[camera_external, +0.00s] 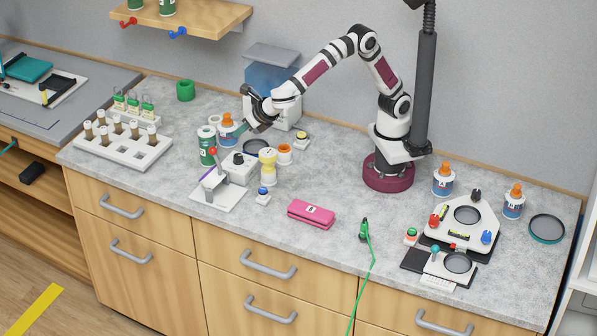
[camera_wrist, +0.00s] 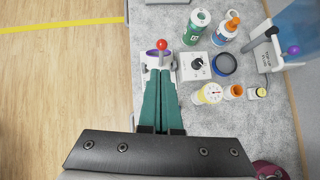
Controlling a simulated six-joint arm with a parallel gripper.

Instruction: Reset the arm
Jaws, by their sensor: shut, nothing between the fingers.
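My gripper (camera_external: 241,131) hangs at the end of my raised, bent arm, above the left-middle of the counter. In the wrist view its two long green fingers (camera_wrist: 160,75) lie together, shut with nothing between them. Beyond the fingertips in that view is a small device with a red-knobbed lever (camera_wrist: 162,44). The same device shows in the external view with its red knob (camera_external: 212,151), white base and a purple part. The gripper appears above it and apart from it. The fingers hide part of the device in the wrist view.
Around the gripper stand a green bottle (camera_external: 207,149), an orange-capped bottle (camera_external: 228,128), a white box with a black knob (camera_external: 240,165) and a yellow-topped gauge (camera_external: 268,165). A tube rack (camera_external: 125,150) is at left, a pink case (camera_external: 311,214) in front. The counter's front middle is partly clear.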

